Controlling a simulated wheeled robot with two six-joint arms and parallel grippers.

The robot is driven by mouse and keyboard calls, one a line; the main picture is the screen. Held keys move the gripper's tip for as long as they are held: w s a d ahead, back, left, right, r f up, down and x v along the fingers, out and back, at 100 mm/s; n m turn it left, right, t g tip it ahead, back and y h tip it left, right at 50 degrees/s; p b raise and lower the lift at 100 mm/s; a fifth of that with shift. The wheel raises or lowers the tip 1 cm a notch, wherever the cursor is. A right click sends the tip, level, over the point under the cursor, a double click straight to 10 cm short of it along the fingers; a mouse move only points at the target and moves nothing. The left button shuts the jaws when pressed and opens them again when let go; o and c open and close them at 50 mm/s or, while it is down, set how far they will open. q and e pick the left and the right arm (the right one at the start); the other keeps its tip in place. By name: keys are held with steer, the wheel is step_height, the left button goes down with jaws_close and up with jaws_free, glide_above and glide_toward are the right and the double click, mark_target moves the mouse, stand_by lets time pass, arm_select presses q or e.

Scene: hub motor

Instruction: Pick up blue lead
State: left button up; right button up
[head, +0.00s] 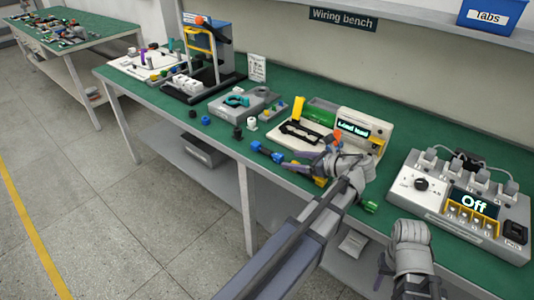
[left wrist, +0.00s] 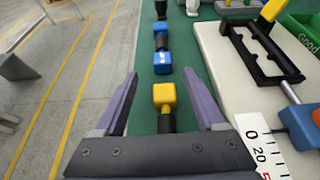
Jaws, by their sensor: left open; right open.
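The blue lead (head: 266,152), black in the middle with blue ends, lies on the green bench top near its front edge. In the left wrist view the blue lead (left wrist: 162,62) is just beyond my fingertips. My left gripper (left wrist: 161,84) is open, and a yellow-ended lead (left wrist: 165,97) lies between its fingers, its dark part partly hidden by the gripper body. In the head view my left gripper (head: 306,164) is right of the blue lead. My right gripper (head: 392,285) is at the lower right, in front of the bench, partly cut off and holding nothing visible.
A white tester (head: 361,136) reading "Load lead" stands behind the left gripper. A green-ended lead (head: 370,206) lies near the front edge. A switch box (head: 470,218) reading "Off" is at right. Small black and blue caps (head: 205,120) lie to the left.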

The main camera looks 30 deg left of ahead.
mark_target(282, 157)
arm_select(q)
steer(key=x, duration=0.2)
steer(key=b+x, duration=0.1)
steer(key=x, duration=0.2)
steer(key=shift+w+r+b, duration=0.1)
steer(key=shift+w+b, duration=0.15)
steer(key=shift+b, duration=0.05)
jaws_close()
